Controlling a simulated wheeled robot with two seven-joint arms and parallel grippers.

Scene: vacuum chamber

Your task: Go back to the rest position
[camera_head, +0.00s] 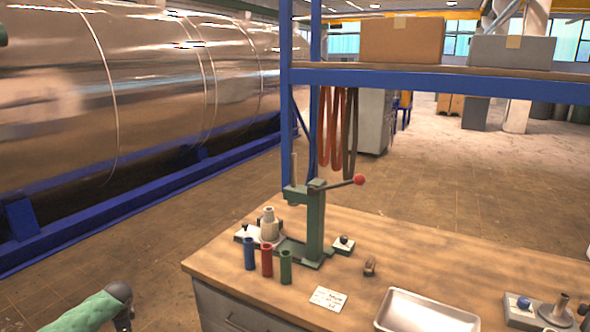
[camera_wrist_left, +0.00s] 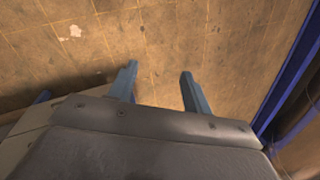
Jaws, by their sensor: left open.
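My left arm (camera_head: 92,312) comes in at the lower left of the head view, left of the workbench and apart from it. Its dark wrist end shows near the bottom edge. In the left wrist view my left gripper (camera_wrist_left: 158,78) has its two blue fingers spread apart with nothing between them. Tiled floor lies beyond the fingers. My right arm and right gripper are out of view.
A wooden workbench (camera_head: 222,258) bears a green press (camera_head: 316,225), blue, red and green cylinders, a card (camera_head: 328,299) and a metal tray (camera_head: 425,315). A blue shelf (camera_head: 450,83) rises behind. A large steel chamber (camera_head: 150,85) stands left, with open floor between.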

